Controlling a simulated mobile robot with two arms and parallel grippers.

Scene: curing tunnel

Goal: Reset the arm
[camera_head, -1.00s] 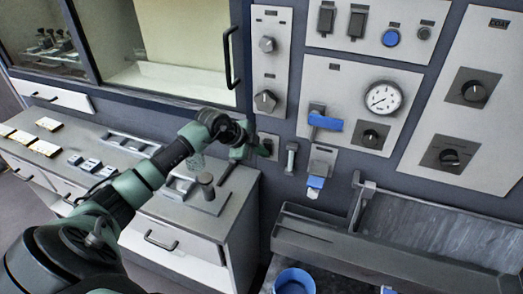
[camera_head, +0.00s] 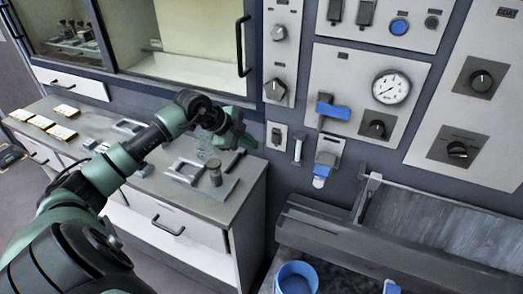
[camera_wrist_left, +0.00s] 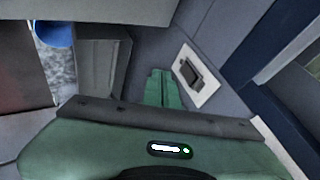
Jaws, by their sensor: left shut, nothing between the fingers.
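My left arm comes in from the left in the head view and reaches over the grey counter (camera_head: 120,175). My left gripper (camera_head: 250,143) is green and sits above the counter's right end, in front of the panel wall. In the left wrist view its fingers (camera_wrist_left: 161,88) are together, with nothing between them. A small switch plate (camera_head: 277,136) is close to the fingertips in the head view. It also shows in the left wrist view (camera_wrist_left: 208,88), right of the fingers. My right gripper is in neither view.
The panel carries a blue-handled valve (camera_head: 333,109), a gauge (camera_head: 390,87) and several knobs. A grey trough (camera_head: 420,225) and a blue bucket (camera_head: 297,278) are at the lower right. A grey fixture with a round post (camera_head: 215,173) stands on the counter under the gripper.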

